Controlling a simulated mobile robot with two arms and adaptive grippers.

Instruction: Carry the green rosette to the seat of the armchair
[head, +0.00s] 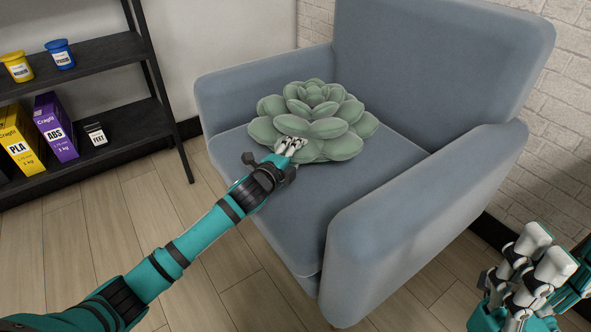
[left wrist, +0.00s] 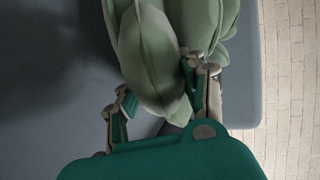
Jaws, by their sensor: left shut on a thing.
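The green rosette (head: 315,118), a large cushion shaped like a succulent, is over the seat of the blue-grey armchair (head: 330,205), toward its back left. Whether its underside touches the seat is hidden. My left gripper (head: 290,146) is shut on a front petal of the rosette. In the left wrist view the gripper's fingers (left wrist: 160,98) sit on either side of a petal of the rosette (left wrist: 148,60). My right gripper (head: 540,258) is at the lower right, apart from the armchair and the rosette; its finger gap is unclear.
A black shelf (head: 130,120) stands at the left with a yellow box (head: 20,138), a purple box (head: 56,128) and small tubs. The armchair's right armrest (head: 425,215) rises between the seat and my right gripper. The front of the seat is clear.

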